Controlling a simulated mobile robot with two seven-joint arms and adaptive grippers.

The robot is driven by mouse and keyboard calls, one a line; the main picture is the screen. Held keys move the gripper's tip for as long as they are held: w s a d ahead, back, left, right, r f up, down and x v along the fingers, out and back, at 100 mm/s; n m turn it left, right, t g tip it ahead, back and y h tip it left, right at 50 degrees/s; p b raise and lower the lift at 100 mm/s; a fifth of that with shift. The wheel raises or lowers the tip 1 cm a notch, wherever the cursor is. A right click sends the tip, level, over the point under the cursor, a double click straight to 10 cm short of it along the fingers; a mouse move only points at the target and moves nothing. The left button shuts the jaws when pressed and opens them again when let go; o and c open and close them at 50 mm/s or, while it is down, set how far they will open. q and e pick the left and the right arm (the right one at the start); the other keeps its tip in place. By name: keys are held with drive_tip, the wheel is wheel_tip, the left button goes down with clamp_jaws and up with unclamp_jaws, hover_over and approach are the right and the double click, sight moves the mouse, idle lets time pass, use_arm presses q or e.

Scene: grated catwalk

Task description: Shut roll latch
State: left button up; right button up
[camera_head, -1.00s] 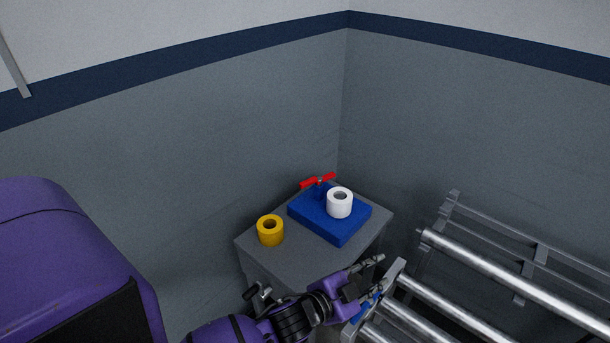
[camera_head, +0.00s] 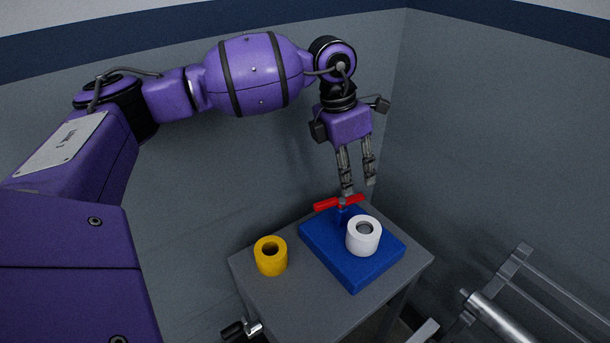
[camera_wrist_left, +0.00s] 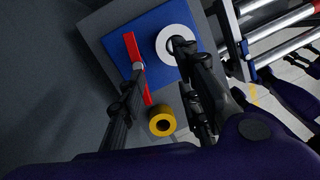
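The latch is a red T-shaped handle (camera_head: 326,204) on a short post at the back of a blue base plate (camera_head: 352,272). A white roll (camera_head: 363,236) stands upright on the plate beside it. In the left wrist view the red bar (camera_wrist_left: 131,45) and white roll (camera_wrist_left: 167,47) lie below the fingers. My left gripper (camera_head: 358,188) is open, pointing down just above the handle. One fingertip overlaps the handle in view; I cannot tell whether it touches. Black finger-like parts at the left wrist view's right edge may be my right gripper (camera_wrist_left: 300,62); its state is unclear.
The plate sits on a grey table (camera_head: 300,305). A yellow roll (camera_head: 270,256) stands on the table, left of the plate. Metal rails (camera_head: 510,320) run at the lower right. Grey walls (camera_head: 470,130) meet in a corner behind the table.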

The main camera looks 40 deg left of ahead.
use_arm(q)
drive_tip(key=y, duration=0.2)
hover_over(323, 202)
drive_tip(key=w, duration=0.1)
drive_tip(key=shift+d+f+g, duration=0.3)
drive_tip(key=shift+f+g, duration=0.05)
drive_tip(key=shift+g, duration=0.05)
drive_tip(key=shift+s+a+f, duration=0.25)
drive_tip(key=shift+s+a, duration=0.05)
drive_tip(key=shift+s, duration=0.35)
wheel_tip(323, 202, down, 3)
drive_tip(key=shift+r, duration=0.2)
wheel_tip(323, 202, down, 4)
drive_tip(key=shift+r, duration=0.15)
drive_tip(key=shift+f, duration=0.5)
use_arm(e)
drive_tip(key=shift+d+r, duration=0.1)
drive_tip(key=shift+r, duration=0.15)
use_arm(q)
drive_tip(key=shift+w, duration=0.1)
clamp_jaws()
use_arm(e)
drive_tip(key=shift+s, duration=0.1)
